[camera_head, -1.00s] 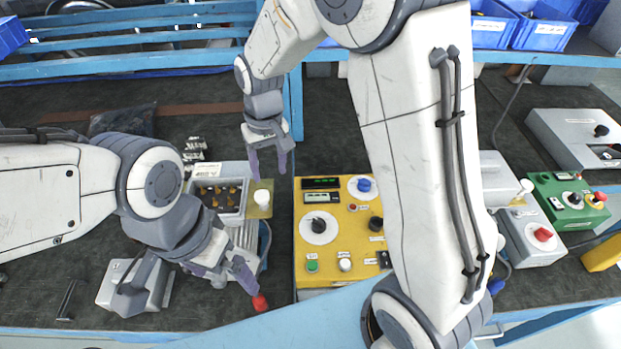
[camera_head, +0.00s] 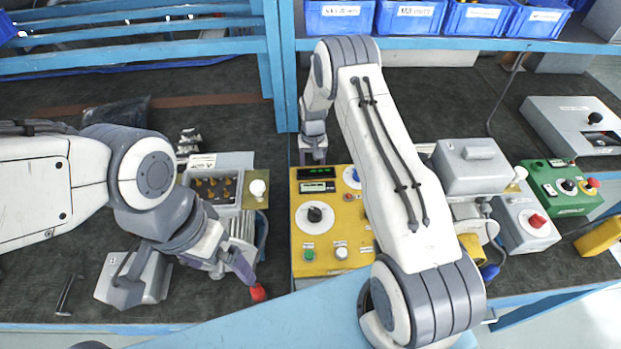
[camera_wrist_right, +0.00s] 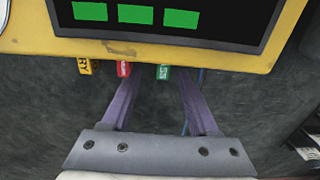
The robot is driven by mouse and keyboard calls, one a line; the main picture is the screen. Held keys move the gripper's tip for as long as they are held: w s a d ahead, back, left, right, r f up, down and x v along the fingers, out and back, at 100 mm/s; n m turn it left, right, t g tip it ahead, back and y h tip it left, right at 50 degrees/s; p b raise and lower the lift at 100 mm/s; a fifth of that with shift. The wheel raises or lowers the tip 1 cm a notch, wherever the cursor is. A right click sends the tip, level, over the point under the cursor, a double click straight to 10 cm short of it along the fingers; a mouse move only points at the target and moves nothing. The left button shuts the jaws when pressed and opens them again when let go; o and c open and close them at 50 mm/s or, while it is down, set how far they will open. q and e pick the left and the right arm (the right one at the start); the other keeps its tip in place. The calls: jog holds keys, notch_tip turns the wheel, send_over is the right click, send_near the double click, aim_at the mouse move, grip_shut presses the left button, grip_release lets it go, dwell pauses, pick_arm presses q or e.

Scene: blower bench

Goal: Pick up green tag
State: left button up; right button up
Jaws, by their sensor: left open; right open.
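The green tag (camera_wrist_right: 163,72) shows in the right wrist view at the edge of a yellow panel, with white lettering on it. My right gripper (camera_wrist_right: 160,80) is open, its purple fingers pointing at that edge, with the green tag between the lines of the two fingers and apparently not gripped. A red tag (camera_wrist_right: 123,69) lies near the left finger and a yellow tag (camera_wrist_right: 84,66) further left. In the head view my right gripper (camera_head: 314,155) is at the far edge of the yellow panel (camera_head: 330,262); the tags cannot be made out there. My left gripper (camera_head: 240,268) is open at lower left.
A red object (camera_head: 258,292) lies by the left gripper. A grey box with several brass parts (camera_head: 228,208) stands left of the panel. A grey box (camera_head: 470,170) and a green control box (camera_head: 560,188) stand right. Blue bins (camera_head: 410,16) line the shelf behind.

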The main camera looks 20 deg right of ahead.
jog(key=shift+a+f+p, duration=0.1)
jog(key=shift+f+p, duration=0.2)
jog(key=shift+f, duration=0.1)
jog(key=f+p, duration=0.1)
jog(key=f, duration=0.2)
jog(key=shift+a+f, duration=0.15)
jog(key=shift+a, duration=0.05)
jog(key=shift+w+f, duration=0.1)
jog(key=shift+f, duration=0.35)
grip_shut()
